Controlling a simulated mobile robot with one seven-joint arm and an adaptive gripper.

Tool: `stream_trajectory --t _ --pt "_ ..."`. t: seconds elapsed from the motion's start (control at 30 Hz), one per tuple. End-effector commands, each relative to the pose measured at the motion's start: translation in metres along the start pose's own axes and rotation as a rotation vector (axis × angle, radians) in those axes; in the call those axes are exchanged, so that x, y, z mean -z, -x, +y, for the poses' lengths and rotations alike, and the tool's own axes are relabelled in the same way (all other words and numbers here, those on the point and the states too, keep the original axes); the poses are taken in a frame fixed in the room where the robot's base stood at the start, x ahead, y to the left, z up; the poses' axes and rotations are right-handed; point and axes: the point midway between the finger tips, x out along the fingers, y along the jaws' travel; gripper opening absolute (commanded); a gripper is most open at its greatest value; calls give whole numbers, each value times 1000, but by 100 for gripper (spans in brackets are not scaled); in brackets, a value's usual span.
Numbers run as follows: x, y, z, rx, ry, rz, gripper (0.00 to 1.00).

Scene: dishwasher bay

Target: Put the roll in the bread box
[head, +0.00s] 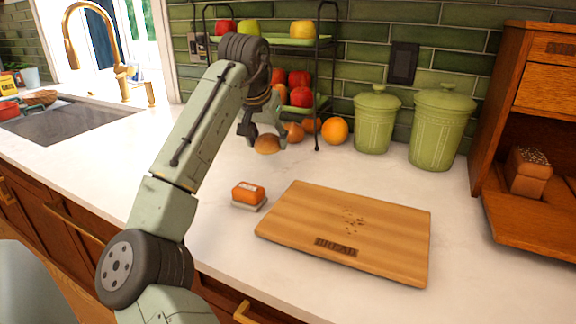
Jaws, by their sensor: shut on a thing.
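My gripper (264,138) is shut on a brown roll (267,146) and points down over the counter, in front of the fruit stand. I cannot tell how far the roll is above the counter. The wooden bread box (490,120) stands at the right edge. Its front flap (535,230) is lowered, and a loaf of bread (528,172) stands in the opening. The gripper and roll are well to the left of the bread box. The box's right part is cut off by the picture.
A cutting board (395,250) marked BREAD lies on the counter. An orange box-like item (248,194) is left of it. Two green canisters (377,122) (440,125) stand near the bread box. A tiered fruit stand (318,110) and an orange (335,130) are behind my gripper.

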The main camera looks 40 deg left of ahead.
Motion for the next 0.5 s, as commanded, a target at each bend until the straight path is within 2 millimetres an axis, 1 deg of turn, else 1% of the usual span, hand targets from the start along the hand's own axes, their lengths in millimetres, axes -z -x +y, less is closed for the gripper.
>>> stream_trajectory --t 0.1,0.33,0.5 --pt "-10 -16 1 -1 -1 0 35" --pt "-19 -32 2 0 0 0 35" --pt "-31 -52 4 0 -1 1 35"
